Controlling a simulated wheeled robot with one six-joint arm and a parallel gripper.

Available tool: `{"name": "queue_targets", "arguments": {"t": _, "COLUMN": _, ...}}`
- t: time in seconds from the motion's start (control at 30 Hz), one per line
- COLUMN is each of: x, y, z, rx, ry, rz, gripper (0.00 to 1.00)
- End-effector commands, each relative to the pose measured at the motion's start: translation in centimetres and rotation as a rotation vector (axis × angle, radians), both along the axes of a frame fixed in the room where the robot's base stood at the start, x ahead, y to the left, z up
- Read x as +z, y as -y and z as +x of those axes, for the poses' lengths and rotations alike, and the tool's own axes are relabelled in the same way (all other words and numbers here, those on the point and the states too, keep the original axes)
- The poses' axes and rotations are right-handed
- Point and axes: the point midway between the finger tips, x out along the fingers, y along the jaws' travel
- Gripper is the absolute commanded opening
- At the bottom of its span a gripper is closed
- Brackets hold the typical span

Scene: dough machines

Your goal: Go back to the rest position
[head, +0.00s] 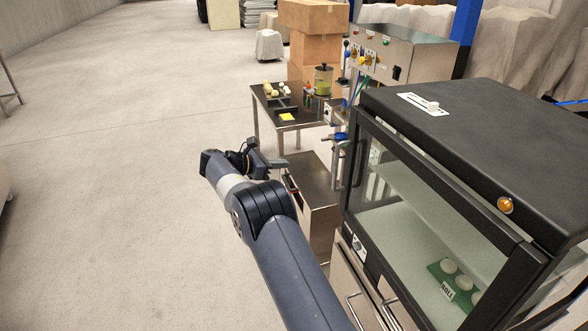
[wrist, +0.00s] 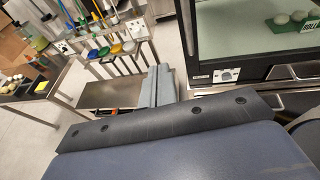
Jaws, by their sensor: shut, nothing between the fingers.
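My gripper (head: 277,164) is at the end of my bent arm in the head view, in the air left of the glass-fronted cabinet (head: 452,108). In the wrist view its two grey fingers (wrist: 158,84) lie together, shut with nothing between them. Beyond the fingers is a low steel unit (wrist: 105,94); in the head view it stands just right of my gripper (head: 313,190). I cannot tell the exact gap between my gripper and the unit or cabinet.
The cabinet's glass door is closed, with pale dough pieces on a green board (head: 455,280) inside. A small steel table (head: 300,122) with dough pieces and a jar stands beyond, by a control box (head: 410,55). Cardboard boxes (head: 314,50) stand behind. The floor on the left is clear.

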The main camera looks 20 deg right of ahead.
Motion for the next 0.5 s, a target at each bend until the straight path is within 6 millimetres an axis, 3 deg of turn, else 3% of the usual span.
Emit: {"name": "queue_targets", "arguments": {"t": 0.5, "x": 0.42, "y": -0.97, "z": 0.1, "rx": -0.001, "ry": 0.001, "rz": 0.0, "gripper": 0.0}}
